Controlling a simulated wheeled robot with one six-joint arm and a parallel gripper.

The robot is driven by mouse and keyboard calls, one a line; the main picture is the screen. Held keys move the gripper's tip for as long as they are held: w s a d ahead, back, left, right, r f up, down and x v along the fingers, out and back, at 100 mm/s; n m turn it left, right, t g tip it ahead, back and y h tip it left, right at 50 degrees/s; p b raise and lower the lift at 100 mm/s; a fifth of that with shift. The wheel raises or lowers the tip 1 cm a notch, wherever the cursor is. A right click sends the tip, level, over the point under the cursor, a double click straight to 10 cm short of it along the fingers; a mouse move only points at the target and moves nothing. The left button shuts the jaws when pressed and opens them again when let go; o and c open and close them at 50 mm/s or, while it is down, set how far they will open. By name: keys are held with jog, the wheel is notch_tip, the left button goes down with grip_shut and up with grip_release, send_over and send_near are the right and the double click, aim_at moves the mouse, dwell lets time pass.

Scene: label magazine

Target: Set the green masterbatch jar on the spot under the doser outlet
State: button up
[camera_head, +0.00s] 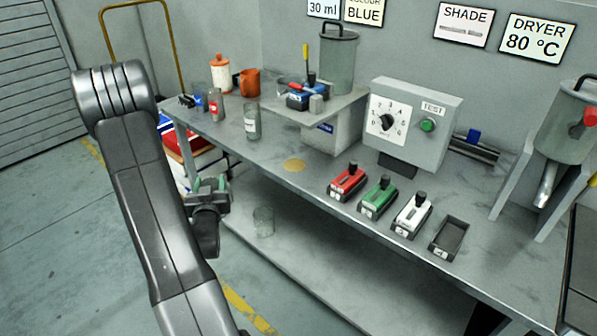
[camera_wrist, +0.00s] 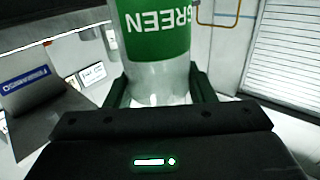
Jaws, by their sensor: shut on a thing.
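The green masterbatch jar (camera_wrist: 158,50) is clear with a green label reading GREEN, which appears upside down in the wrist view. My gripper (camera_wrist: 160,95) is shut on its clear part, one finger on each side. In the head view my gripper (camera_head: 207,188) is off the left front edge of the bench; the jar cannot be made out clearly there. A hopper (camera_head: 338,60) stands on a raised grey stand at the back of the bench. A tan round spot (camera_head: 294,166) lies bare on the bench in front of it. The doser outlet itself is not clear.
Several jars, including a white-labelled one (camera_head: 252,122), stand on the bench's left part. Colored switch units (camera_head: 347,182) line the front right. A control box (camera_head: 412,125) stands behind them. A clear cup (camera_head: 263,221) is on the lower shelf. The bench around the tan spot is free.

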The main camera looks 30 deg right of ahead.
jog(key=s+d+r+m+g+h+b, duration=0.2)
jog(key=s+d+r+h, duration=0.1)
jog(key=s+d+r, duration=0.2)
jog(key=s+d+r+m+g+h+b, duration=0.2)
jog(key=s+d+r+m+h, duration=0.1)
jog(key=d, duration=0.7)
jog(key=s+r+h, duration=0.1)
jog(key=s, duration=0.1)
jog(key=shift+s+r+m+h, duration=0.3)
jog(key=shift+s+r, duration=0.1)
jog(key=x, duration=1.6)
jog(key=shift+w+d+f, duration=0.25)
jog(key=shift+d, duration=0.1)
jog(key=shift+w+d+f, duration=0.15)
jog(key=shift+w+d, duration=0.05)
jog(key=shift+w, duration=0.1)
jog(key=shift+s+a+f, duration=0.1)
jog(key=shift+f, duration=0.05)
